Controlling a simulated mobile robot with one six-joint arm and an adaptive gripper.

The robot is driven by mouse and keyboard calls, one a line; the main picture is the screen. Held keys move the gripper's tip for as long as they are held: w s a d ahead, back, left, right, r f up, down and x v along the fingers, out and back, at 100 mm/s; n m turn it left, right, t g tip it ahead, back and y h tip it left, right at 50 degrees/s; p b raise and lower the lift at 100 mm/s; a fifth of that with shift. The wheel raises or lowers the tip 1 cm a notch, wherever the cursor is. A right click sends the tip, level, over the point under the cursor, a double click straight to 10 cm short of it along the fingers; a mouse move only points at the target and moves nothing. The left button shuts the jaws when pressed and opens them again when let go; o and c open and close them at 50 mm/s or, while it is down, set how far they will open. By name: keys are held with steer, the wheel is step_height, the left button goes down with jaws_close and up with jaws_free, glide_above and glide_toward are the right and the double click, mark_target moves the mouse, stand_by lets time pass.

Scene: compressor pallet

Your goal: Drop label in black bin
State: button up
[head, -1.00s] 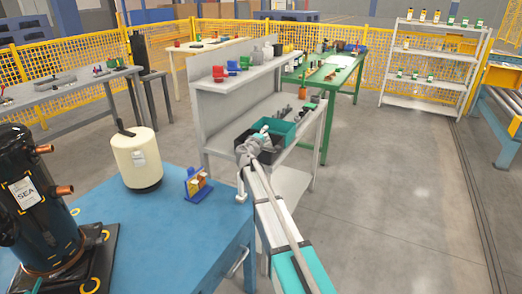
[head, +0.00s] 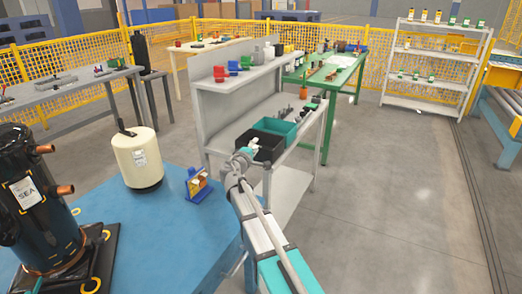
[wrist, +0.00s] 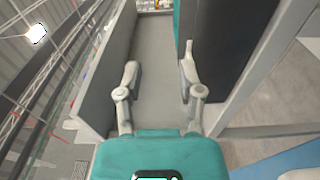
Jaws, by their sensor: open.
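The black bin (head: 266,148) stands on the grey bench, in front of the teal bin (head: 283,127). My gripper (head: 256,142) is at the left side of the black bin in the head view. In the wrist view my gripper (wrist: 160,66) is open, with a clear gap between its fingers and only grey bench surface behind it. A dark wall that looks like the black bin (wrist: 228,40) is just right of the fingers. I see no loose label.
Open floor (head: 400,190) lies to the right.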

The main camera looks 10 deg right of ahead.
steer(key=shift+s+a, duration=0.15)
steer(key=shift+s, duration=0.15)
stand_by(0.5)
steer(key=s+d+f+m+g+y, duration=0.2)
steer(key=s+d+f+m+g, duration=0.8)
steer(key=s, duration=0.6)
steer(key=s+a+f+m+g+y, duration=0.1)
steer(key=s+a+f+g+y, duration=0.2)
steer(key=s, duration=0.6)
steer(key=s+a+f+m+g+y, duration=0.1)
steer(key=s+f+g+y, duration=0.1)
steer(key=s+f+y, duration=0.55)
step_height(320, 180, up, 21)
steer(key=h+p, duration=0.3)
steer(key=p, duration=1.6)
steer(key=shift+s+d, duration=0.2)
steer(key=shift+s, duration=0.15)
